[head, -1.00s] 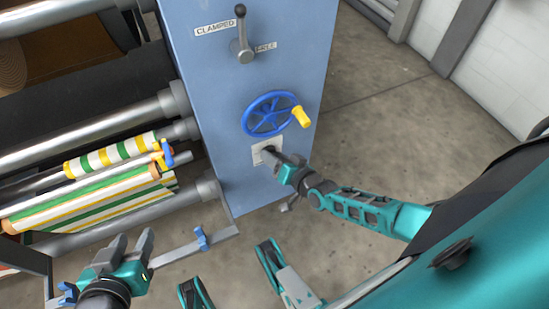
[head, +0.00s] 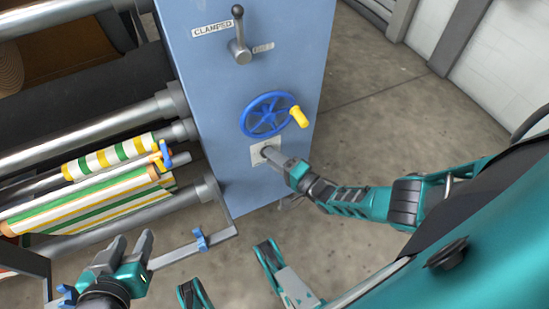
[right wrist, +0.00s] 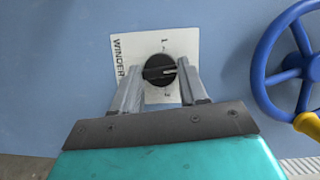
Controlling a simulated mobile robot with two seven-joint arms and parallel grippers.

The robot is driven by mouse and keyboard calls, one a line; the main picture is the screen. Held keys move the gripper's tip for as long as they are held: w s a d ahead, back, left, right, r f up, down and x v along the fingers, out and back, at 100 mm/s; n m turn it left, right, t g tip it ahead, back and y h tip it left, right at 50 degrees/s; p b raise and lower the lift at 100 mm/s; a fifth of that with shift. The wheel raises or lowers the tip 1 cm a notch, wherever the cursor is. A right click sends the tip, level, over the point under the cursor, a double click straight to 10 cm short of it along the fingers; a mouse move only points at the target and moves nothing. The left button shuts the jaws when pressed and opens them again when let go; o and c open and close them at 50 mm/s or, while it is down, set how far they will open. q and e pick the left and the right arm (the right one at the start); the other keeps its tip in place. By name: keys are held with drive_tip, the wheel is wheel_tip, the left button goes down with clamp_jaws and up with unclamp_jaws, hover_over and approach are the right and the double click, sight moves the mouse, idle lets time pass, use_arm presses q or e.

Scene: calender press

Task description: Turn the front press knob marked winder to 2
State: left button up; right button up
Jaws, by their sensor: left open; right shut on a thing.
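The winder knob (right wrist: 160,71) is round and black, with a raised bar lying roughly level in the right wrist view. It sits on a white plate (right wrist: 188,40) marked WINDER, with a 1 and a 2 on opposite sides of the knob. My right gripper (right wrist: 162,76) has one finger on each side of the knob and is shut on it. In the head view my right gripper (head: 268,154) reaches the plate and covers much of the knob. My left gripper (head: 134,246) is open and empty at the lower left, away from the knob.
A blue handwheel (head: 268,115) with a yellow handle (head: 299,116) is just above the knob plate. A clamp lever (head: 240,40) is higher on the blue panel (head: 200,80). Striped rolls (head: 90,205) lie left. The floor to the right is clear.

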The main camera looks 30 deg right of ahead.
use_arm(q)
drive_tip(key=shift+s+f, duration=0.1)
use_arm(e)
drive_tip(key=shift+m, duration=0.6)
drive_tip(key=o, duration=1.1)
use_arm(q)
drive_tip(key=shift+w, duration=0.2)
drive_tip(key=shift+s+a+r+p, duration=0.25)
drive_tip(key=shift+s+a+p, duration=0.05)
drive_tip(key=shift+p, duration=0.55)
use_arm(e)
drive_tip(key=v, duration=0.7)
drive_tip(key=shift+s+d+f, duration=0.1)
drive_tip(key=shift+s+f, duration=0.1)
use_arm(q)
drive_tip(key=shift+w+r, duration=0.1)
drive_tip(key=shift+r, duration=0.05)
